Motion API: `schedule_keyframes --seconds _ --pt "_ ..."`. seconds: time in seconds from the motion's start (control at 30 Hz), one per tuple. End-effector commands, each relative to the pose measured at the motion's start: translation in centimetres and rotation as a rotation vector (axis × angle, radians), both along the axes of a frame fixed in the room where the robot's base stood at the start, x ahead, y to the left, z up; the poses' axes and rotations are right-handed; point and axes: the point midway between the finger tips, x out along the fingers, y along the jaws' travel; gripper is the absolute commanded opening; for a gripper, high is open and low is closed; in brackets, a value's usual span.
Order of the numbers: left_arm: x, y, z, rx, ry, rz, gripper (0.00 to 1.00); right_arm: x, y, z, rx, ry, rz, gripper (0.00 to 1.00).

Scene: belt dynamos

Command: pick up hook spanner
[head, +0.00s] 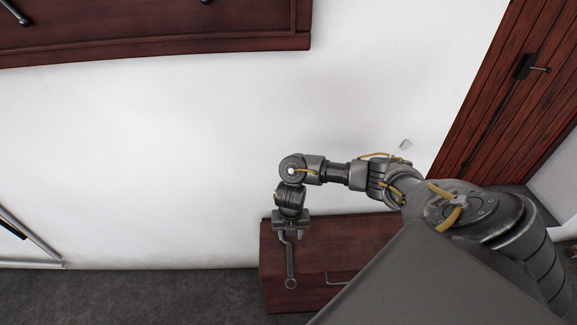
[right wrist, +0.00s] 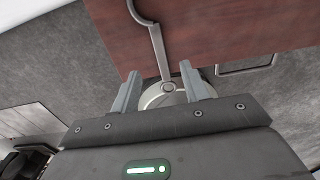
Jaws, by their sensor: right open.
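The hook spanner (head: 290,262) is a thin grey metal tool with a curved hook at one end and a ring at the other. It lies over the dark red wooden cabinet (head: 345,236) in the head view, ring end toward the picture's bottom. In the right wrist view the spanner (right wrist: 159,52) has its hook at the top, and its ring end shows past the wood's edge, between the fingers in the picture. My right gripper (head: 289,228) is open above the hook end, which it partly hides; the fingers (right wrist: 160,70) hold nothing. My left gripper is not in view.
A metal handle (head: 338,278) is on the cabinet's front. A white wall (head: 180,150) stands behind it. A dark red shelf (head: 150,35) is at upper left and a red wooden door (head: 510,85) at right.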

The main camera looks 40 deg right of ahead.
Motion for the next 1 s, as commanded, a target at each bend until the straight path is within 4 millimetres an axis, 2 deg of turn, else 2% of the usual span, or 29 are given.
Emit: schedule_keyframes --seconds 0.1,0.27,0.4,0.57,0.73,1.0 --pt "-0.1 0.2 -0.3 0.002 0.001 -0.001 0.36 0.0 -0.1 -0.4 -0.003 0.003 0.004 0.45" --pt "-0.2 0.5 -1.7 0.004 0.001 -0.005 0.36 -0.1 0.0 -3.0 0.0 0.005 0.0 0.45" --pt "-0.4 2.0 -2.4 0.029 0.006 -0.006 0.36 -0.1 0.0 -4.9 0.0 0.003 0.001 0.45" --pt "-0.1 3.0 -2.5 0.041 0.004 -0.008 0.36 0.0 0.0 -5.7 0.0 0.001 0.001 0.45" --pt "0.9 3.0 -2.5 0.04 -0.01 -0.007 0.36 0.0 0.0 -6.1 0.0 0.003 0.0 0.45" --pt "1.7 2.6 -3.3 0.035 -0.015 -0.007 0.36 0.0 0.3 -10.0 0.0 0.002 0.0 0.45"
